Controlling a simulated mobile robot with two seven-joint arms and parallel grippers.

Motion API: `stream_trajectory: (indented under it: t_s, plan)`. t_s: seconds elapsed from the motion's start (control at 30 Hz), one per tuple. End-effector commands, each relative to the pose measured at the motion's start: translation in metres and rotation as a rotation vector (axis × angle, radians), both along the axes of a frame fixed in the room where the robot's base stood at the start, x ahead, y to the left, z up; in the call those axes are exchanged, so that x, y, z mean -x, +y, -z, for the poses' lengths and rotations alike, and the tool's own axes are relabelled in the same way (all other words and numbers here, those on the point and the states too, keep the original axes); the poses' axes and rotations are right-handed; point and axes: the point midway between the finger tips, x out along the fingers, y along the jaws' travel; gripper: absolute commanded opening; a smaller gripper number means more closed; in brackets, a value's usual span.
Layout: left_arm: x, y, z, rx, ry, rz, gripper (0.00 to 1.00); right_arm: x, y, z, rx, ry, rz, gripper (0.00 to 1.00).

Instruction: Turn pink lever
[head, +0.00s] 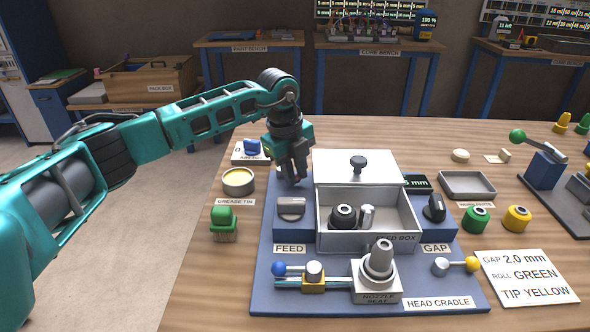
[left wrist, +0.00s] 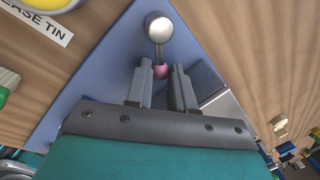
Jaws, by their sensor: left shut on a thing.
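The pink lever shows in the left wrist view as a small pink ball (left wrist: 160,72) on a short arm from a round silver hub (left wrist: 158,27). My left gripper (head: 294,175) points down over the back left of the blue head cradle base (head: 262,290). Its fingers (left wrist: 160,82) are shut on the pink ball, one on each side, with the hub beyond the fingertips. In the head view the gripper hides the pink ball. My right gripper is not in view.
The FEED knob (head: 291,207) stands just in front of my left gripper. The grease tin (head: 238,181) and green-topped brush (head: 223,220) stand left. Blue-ball (head: 279,269) and yellow-ball (head: 472,264) levers sit at the front.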

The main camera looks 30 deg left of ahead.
Motion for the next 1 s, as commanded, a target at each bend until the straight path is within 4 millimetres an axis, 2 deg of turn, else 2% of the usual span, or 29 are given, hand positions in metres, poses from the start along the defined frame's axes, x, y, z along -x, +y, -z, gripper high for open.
stream_trajectory:
  t_s: [0.27,0.63,1.0]
  plan:
    - [0.006,0.003,-0.001,0.000,0.001,0.131,0.00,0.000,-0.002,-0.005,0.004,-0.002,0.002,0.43]
    - [0.017,0.012,-0.002,0.001,0.000,0.455,0.00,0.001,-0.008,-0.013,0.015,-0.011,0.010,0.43]
    - [0.024,0.022,-0.001,0.002,0.000,0.732,0.00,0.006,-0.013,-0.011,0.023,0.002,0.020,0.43]
